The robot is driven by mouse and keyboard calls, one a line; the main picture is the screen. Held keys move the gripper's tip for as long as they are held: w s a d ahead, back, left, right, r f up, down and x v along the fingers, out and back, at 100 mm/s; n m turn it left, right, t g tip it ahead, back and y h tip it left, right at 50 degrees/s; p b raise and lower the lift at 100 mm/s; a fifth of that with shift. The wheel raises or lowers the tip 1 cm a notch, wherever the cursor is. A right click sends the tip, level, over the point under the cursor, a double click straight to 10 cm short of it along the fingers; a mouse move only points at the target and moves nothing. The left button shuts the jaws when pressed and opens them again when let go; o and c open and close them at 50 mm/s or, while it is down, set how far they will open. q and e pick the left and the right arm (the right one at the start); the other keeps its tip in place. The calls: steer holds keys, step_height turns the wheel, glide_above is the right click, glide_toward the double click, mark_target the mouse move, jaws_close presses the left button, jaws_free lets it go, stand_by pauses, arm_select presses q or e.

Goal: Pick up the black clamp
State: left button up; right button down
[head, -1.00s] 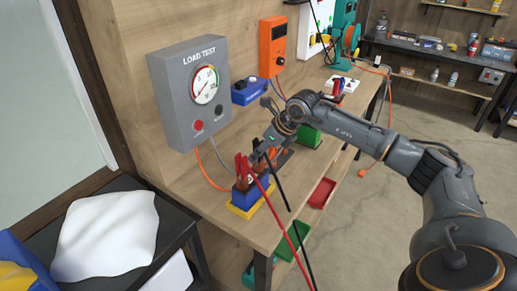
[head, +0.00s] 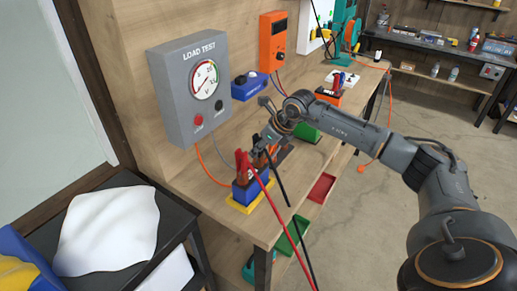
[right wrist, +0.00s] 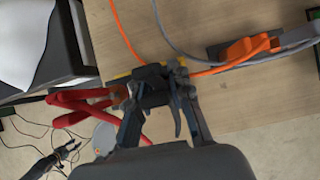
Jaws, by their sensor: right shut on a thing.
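My right gripper (head: 266,146) is at the blue battery (head: 243,192) on the bench, its fingers closed on the black clamp (head: 273,158). In the right wrist view the black clamp (right wrist: 153,84) sits between the two fingertips, low over the battery. Whether its jaws still touch the battery cannot be told. The red clamp (head: 241,163) stands on the battery just left of the black one, and it also shows in the right wrist view (right wrist: 80,103).
The grey load test box (head: 190,85) stands behind the battery, with orange and grey wires leading from it. Red and black cables hang over the bench's front edge. A yellow tray (head: 240,207) lies under the battery. A green block (head: 307,132) stands farther right.

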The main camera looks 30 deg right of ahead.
mark_target(258, 140)
steer(key=shift+r, duration=0.15)
steer(key=shift+w+r+b, duration=0.1)
steer(key=shift+r+b, duration=0.1)
steer(key=shift+b, duration=0.15)
step_height(258, 140, up, 2)
steer(key=shift+r+b, duration=0.15)
steer(key=shift+b, duration=0.7)
steer(key=s+a+r+b, duration=0.2)
steer(key=s+r, duration=0.3)
steer(key=s, duration=0.2)
steer(key=s+a+r+b, duration=0.1)
steer(key=s+r+b, duration=0.2)
steer(key=s+r, duration=0.2)
steer(key=shift+s+a, duration=0.35)
steer(key=shift+s, duration=0.5)
